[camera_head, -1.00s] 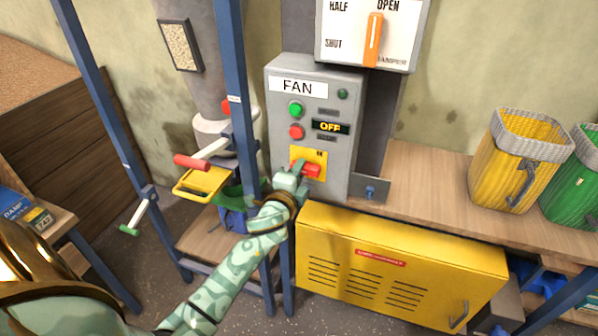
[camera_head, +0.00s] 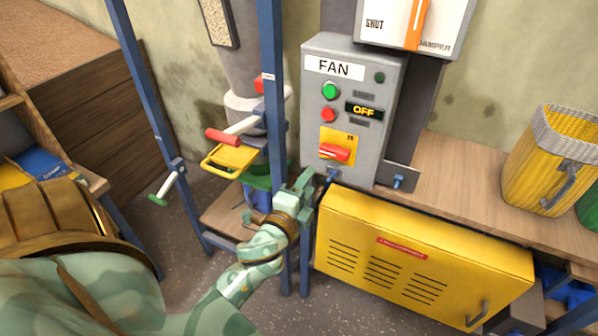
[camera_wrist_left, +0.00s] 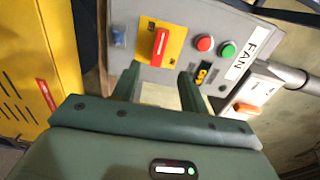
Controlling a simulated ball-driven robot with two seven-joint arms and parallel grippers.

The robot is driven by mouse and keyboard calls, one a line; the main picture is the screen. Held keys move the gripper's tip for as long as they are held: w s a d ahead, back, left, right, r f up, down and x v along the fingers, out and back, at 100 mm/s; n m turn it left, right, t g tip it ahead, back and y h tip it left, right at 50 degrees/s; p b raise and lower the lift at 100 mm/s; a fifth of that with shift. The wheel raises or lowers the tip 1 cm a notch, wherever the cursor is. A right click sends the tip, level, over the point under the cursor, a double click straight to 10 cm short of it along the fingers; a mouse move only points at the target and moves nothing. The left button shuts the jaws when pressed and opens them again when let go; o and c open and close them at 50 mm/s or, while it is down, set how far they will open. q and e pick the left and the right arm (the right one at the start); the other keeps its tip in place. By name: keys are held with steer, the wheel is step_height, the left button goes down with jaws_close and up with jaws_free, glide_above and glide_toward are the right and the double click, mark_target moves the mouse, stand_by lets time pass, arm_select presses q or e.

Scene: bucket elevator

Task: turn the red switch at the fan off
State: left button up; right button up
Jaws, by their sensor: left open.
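The grey fan box (camera_head: 352,75) is fixed at the wall in the head view, with a FAN label, a green and a red button and a display reading OFF. Its red switch (camera_head: 334,153) sits on a yellow plate low on the front; its handle lies nearly level, slightly slanted. My left gripper (camera_head: 303,183) is just below and left of the switch, apart from it. In the left wrist view its two fingers (camera_wrist_left: 158,84) are spread and empty, and the red switch (camera_wrist_left: 160,48) shows ahead of them. My right gripper is not in view.
A blue frame post (camera_head: 272,120) stands close beside my left gripper. A yellow cabinet (camera_head: 420,250) is below the box. A damper panel (camera_head: 385,18) with an orange lever is above. A yellow basket (camera_head: 540,165) stands on the bench at right.

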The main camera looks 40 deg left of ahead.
arm_select(q)
steer(key=v, duration=0.4)
stand_by(0.5)
steer(key=s+d+f+n+g+h+b, duration=0.1)
steer(key=s+d+f+n+g, duration=0.2)
steer(key=f, duration=0.8)
steer(key=s+d+f+n+g+h, duration=0.1)
steer(key=s+f+n+g, duration=0.2)
steer(key=f, duration=0.9)
steer(key=s+d+f+n+g+h+b, duration=0.1)
steer(key=s+d+f+n+g, duration=0.3)
steer(key=f, duration=0.7)
steer(key=s+a+f+g+b, duration=0.1)
steer(key=s+f+g, duration=0.2)
steer(key=s+f, duration=0.7)
steer(key=s+a+f+n+g+h+b, duration=0.1)
steer(key=s+f+g+b, duration=0.1)
steer(key=s+f, duration=0.8)
steer(key=s+g, duration=0.1)
steer(key=s, duration=0.5)
steer(key=shift+s+a+n+g, duration=0.25)
steer(key=shift+n+g, duration=0.05)
steer(key=shift+g, duration=0.1)
